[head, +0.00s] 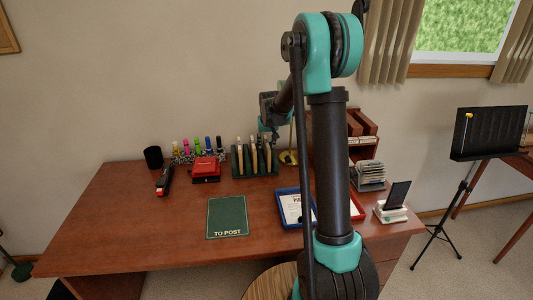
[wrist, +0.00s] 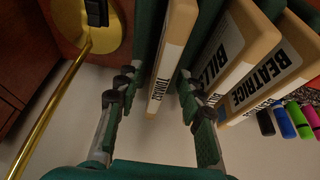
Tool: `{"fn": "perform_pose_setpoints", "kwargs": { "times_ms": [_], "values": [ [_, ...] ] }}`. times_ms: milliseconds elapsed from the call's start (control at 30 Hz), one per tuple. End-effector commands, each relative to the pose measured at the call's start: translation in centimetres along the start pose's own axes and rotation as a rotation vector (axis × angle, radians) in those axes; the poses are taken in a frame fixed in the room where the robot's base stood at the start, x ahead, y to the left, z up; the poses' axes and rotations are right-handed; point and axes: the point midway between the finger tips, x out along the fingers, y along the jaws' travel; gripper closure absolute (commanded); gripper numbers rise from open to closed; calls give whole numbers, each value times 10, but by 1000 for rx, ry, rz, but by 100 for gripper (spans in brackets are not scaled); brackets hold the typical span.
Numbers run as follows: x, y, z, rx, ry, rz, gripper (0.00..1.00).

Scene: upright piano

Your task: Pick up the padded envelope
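Several tan padded envelopes with white name labels stand upright in a green slotted rack (head: 262,173) on the desk. In the wrist view, one labelled like "TOMASZ" (wrist: 172,62) stands between the fingers of my gripper (wrist: 156,84). The fingers are open, one on each side of it, with a gap visible on both sides. In the head view my arm hides part of the desk, and my gripper's fingertips above the rack are hard to make out.
A brass lamp base (wrist: 98,32) and its stem stand left of the fingers in the wrist view. Highlighters (wrist: 295,118) are at the right. A green "TO POST" mat (head: 227,215) lies bare on the desk (head: 130,225). A blue tray (head: 283,208) holds papers.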

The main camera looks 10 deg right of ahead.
Motion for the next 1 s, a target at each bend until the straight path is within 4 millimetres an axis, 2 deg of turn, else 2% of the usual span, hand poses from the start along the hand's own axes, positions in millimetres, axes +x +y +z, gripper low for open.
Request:
{"fn": "perform_pose_setpoints", "kwargs": {
  "times_ms": [767,1000],
  "values": [
    [4,0,2,0,0,0,62],
    [4,0,2,0,0,0,92]
  ]
}}
